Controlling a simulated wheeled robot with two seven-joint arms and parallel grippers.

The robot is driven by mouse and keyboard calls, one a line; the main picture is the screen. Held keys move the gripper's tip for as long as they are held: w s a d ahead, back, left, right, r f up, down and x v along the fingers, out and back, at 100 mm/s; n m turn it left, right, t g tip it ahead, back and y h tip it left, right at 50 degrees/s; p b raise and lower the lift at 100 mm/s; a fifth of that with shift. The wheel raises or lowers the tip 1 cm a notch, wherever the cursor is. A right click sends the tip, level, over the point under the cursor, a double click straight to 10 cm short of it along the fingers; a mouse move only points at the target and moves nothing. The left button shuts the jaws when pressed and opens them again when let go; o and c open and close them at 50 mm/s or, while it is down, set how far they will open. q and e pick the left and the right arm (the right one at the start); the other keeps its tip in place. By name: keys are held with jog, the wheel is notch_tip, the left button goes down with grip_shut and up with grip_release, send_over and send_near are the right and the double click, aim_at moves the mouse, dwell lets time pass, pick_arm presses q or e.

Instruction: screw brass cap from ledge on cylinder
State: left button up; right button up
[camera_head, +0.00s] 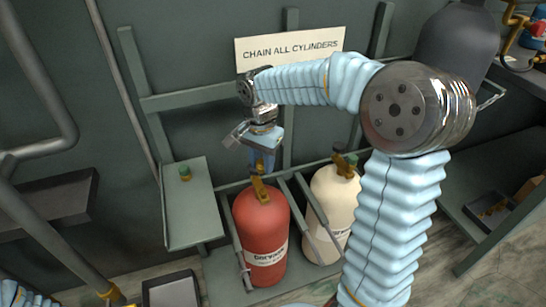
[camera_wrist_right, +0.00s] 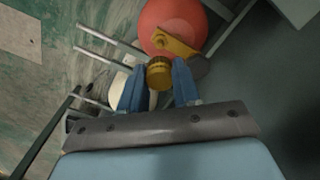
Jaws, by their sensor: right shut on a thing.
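The brass cap (camera_wrist_right: 159,73) is held between the blue fingertips of my right gripper (camera_wrist_right: 158,88) in the right wrist view. In the head view my right gripper (camera_head: 262,160) points down just above the brass valve (camera_head: 260,188) of the red cylinder (camera_head: 262,235); its fingers hide most of the cap there. The valve also shows beyond the cap in the right wrist view (camera_wrist_right: 176,42). I cannot tell whether cap and valve touch. My left gripper is out of view.
A cream cylinder (camera_head: 333,205) stands right of the red one, between the rack's green bars. A dark grey cylinder (camera_head: 455,45) is at the upper right. A sign (camera_head: 290,47) hangs behind my right arm. A tray (camera_head: 172,292) lies at the bottom left.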

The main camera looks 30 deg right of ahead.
jog(key=shift+w+d+f, duration=0.1)
jog(key=shift+f, duration=0.95)
notch_tip(320, 180, down, 5)
jog(key=b, duration=0.3)
jog(key=shift+r, duration=0.3)
jog(key=shift+p, duration=0.35)
jog(key=shift+f+b, duration=0.75)
jog(key=shift+f, duration=0.25)
dwell(0.4)
jog(key=m, duration=0.3)
jog(key=shift+m, duration=0.3)
